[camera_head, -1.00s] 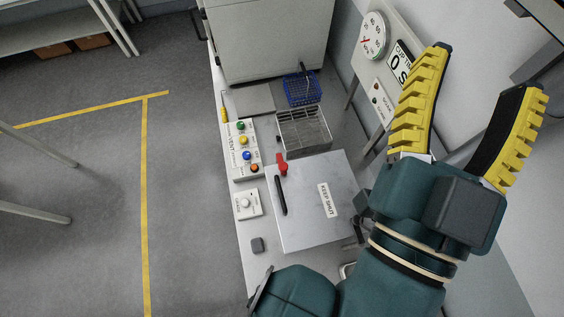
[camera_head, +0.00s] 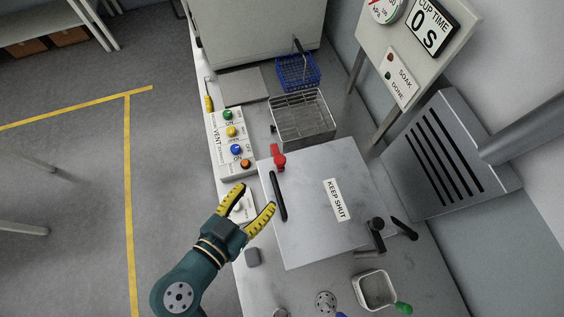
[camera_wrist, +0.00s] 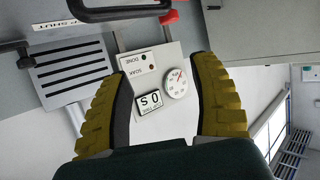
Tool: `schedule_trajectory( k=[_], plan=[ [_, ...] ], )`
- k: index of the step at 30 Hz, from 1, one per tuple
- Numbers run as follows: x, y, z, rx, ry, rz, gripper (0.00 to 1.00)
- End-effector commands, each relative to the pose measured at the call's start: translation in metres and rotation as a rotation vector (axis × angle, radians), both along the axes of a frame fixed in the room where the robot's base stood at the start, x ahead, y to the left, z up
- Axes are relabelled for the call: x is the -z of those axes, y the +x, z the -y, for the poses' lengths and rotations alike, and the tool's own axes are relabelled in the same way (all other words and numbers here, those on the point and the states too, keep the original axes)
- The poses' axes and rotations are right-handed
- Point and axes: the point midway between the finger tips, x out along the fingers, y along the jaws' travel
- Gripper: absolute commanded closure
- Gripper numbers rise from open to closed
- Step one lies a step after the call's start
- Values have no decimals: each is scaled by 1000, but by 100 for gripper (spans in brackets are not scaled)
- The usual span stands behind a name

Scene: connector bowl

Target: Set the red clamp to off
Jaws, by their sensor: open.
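The red clamp (camera_head: 278,157) stands at the upper left corner of the grey box lid marked KEEP SHUT (camera_head: 310,215) in the head view. Its red end also shows at the top of the wrist view (camera_wrist: 169,17). My gripper (camera_head: 253,203) is open and empty, with its yellow fingers pointing up and right, left of the lid's black handle (camera_head: 278,196). It is below and left of the clamp and apart from it. In the wrist view the fingers are wide apart with nothing between them. The gripper partly hides a white knob box (camera_head: 243,212).
A vent panel with coloured buttons (camera_head: 232,142) stands left of the clamp. A wire rack (camera_head: 303,119) and blue basket (camera_head: 298,72) lie behind it. A metal pan (camera_head: 375,290) is at the front right. A sign board with a gauge and CUP TIME display (camera_head: 432,27) stands at the back right.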

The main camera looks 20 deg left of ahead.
Motion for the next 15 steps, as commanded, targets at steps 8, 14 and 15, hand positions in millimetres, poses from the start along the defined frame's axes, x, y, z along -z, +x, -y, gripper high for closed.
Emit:
schedule_trajectory(
  k=[8,14,15],
  plan=[
    [17,10,-13,-53,-12,-9,38],
    [35,54,-11,-51,-10,-9,38],
    [38,63,-10,-52,-9,-9,38]
  ],
)
